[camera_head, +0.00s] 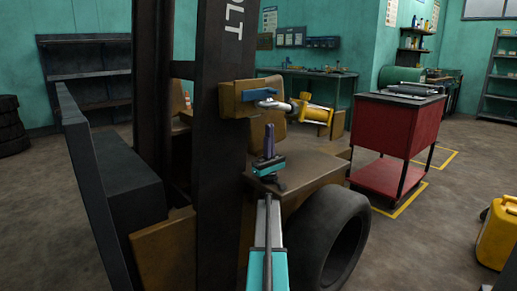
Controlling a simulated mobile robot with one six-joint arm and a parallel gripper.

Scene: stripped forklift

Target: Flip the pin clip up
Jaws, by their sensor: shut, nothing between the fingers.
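A tan block (231,101) sits on the dark upright of the forklift mast. A blue bar-like piece (263,93), which looks like the pin clip, lies roughly level across its right part. A silver rod (275,105) sticks out to the right below it, toward a yellow cylinder (318,113) with a small handle. My gripper (269,128) has narrow purple fingers pointing up, closed together with nothing between them. In the picture it is just below the silver rod, with a small gap. I cannot tell the depth between them.
The forklift mast (217,160) stands close on the left. A large tyre (335,240) is at lower right of my arm. A red tool cart (398,130) stands at right, and a yellow canister (497,235) is at the right edge. Floor between them is free.

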